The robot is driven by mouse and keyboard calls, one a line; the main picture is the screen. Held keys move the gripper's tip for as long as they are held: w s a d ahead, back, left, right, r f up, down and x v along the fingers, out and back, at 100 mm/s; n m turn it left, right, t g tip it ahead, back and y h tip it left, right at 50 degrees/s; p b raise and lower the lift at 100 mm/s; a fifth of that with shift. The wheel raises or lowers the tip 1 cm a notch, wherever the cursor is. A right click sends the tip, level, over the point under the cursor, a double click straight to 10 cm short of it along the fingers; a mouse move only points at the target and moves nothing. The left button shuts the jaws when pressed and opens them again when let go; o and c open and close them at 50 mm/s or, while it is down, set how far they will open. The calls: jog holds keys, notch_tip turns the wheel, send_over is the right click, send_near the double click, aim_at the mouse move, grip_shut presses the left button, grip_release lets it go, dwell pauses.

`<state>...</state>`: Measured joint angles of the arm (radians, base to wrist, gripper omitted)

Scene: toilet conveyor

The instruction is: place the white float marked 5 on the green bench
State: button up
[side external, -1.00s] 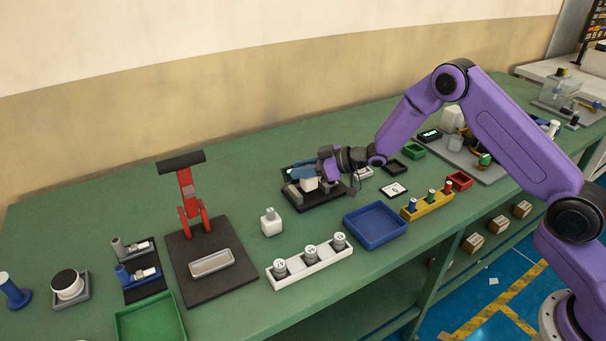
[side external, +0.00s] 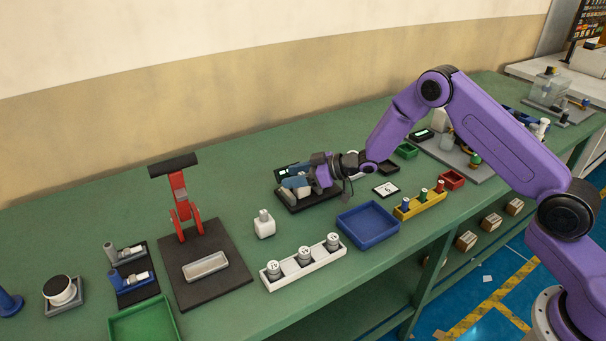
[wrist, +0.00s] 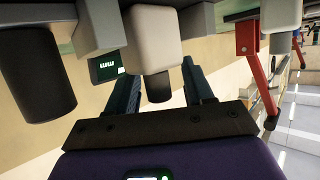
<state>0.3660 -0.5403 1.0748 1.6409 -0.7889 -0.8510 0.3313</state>
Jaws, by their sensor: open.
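My gripper (side external: 292,182) is open, low over a black fixture (side external: 318,199) near the middle of the green bench (side external: 110,214). A white block (side external: 303,192) sits at the fixture, partly hidden by my fingers. In the wrist view a pale block (wrist: 152,38) with a dark lower end shows between my two teal fingers (wrist: 160,80). I cannot tell whether they touch it. I cannot read a 5 on any white thing. A separate white bottle-shaped piece (side external: 264,225) stands on the bench left of the fixture.
A small display (wrist: 108,68) stands by the fixture. Nearby are a white rack (side external: 305,268) with three marked cylinders, a blue tray (side external: 368,226), a card marked 6 (side external: 386,189) and a red press (side external: 181,205). Bare bench lies between the bottle-shaped piece and the blue tray.

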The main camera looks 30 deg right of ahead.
jog(key=v, duration=1.2)
jog(key=s+a+r+n+g+h, duration=0.1)
jog(key=s+a+r+g+h, duration=0.15)
jog(key=s, duration=0.45)
jog(key=s+a+r+g+h, duration=0.1)
jog(key=s+a+r+h, duration=0.25)
jog(key=s, duration=0.45)
jog(key=s+d+r+n+g+h, duration=0.1)
jog(key=s+d+r+g, duration=0.1)
jog(key=s, duration=1.1)
jog(key=s+d+r+n+g+h, duration=0.1)
jog(key=s+d+g, duration=0.3)
jog(key=s, duration=0.9)
jog(key=shift+d+r+n+h, duration=0.3)
jog(key=shift+d+r+h, duration=0.3)
jog(key=shift+d, duration=0.4)
